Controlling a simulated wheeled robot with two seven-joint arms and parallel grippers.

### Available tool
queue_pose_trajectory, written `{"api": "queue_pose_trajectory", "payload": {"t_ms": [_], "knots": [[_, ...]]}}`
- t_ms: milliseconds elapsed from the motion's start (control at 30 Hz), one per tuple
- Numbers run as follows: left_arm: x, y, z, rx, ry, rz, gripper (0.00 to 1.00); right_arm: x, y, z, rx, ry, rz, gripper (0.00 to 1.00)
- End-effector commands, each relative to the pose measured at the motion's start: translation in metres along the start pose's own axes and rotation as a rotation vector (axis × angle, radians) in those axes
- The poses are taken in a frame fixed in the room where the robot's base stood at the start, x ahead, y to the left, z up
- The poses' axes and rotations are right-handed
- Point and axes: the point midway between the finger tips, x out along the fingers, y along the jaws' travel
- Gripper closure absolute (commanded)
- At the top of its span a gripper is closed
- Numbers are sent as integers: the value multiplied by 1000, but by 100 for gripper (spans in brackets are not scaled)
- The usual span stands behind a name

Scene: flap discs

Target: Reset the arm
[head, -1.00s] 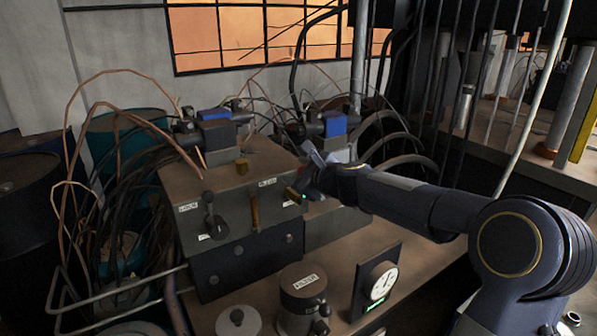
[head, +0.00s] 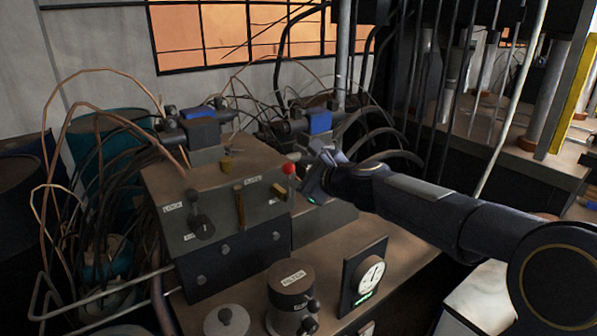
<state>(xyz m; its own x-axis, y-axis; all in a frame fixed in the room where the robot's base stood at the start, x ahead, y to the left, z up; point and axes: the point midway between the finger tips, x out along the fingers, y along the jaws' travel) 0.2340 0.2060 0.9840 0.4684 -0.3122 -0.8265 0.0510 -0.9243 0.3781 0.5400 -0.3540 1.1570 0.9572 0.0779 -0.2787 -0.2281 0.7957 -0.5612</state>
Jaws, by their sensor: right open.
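My right arm comes in from the right, and its gripper (head: 316,178) is beside the upper right edge of the grey control box (head: 215,170). The gripper is open, and I see nothing held in it. A small red knob (head: 289,169) shows just left of the gripper, at the box's right edge; I cannot tell whether they touch. A brass lever (head: 240,206) and a dark lever (head: 196,206) are on the box's sloped front. My left gripper is not in view.
A dial gauge (head: 369,275), a labelled round canister (head: 291,297) and a pale round lid (head: 227,320) stand on the bench in front. Blue-topped valves (head: 201,125) and many loose cables crowd the back and left. Bare bench top lies right of the gauge.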

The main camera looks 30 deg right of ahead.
Motion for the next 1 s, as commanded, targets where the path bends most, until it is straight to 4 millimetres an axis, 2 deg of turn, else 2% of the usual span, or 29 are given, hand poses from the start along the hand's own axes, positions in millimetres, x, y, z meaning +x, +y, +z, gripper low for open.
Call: {"api": "queue_pose_trajectory", "payload": {"t_ms": [333, 400, 467, 567, 667, 700, 800, 900, 1000], "knots": [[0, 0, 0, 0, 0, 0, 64, -1, 1, 1, -9, -1, 3, 50], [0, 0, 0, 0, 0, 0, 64, -6, 9, 5, -64, -9, 22, 50], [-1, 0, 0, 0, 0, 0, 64, -17, 25, 12, -169, -23, 62, 50], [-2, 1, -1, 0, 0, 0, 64, -49, 70, 22, -464, -65, 174, 50], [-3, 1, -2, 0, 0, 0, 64, -94, 129, 18, -847, -131, 321, 50], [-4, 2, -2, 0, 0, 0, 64, -113, 153, 10, -999, -162, 385, 50], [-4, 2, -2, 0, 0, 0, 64, -157, 203, -16, -1346, -246, 531, 50], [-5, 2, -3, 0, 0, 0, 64, -193, 241, -46, -1624, -329, 658, 50], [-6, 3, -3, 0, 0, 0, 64, -217, 264, -72, -1820, -396, 752, 50]]}}
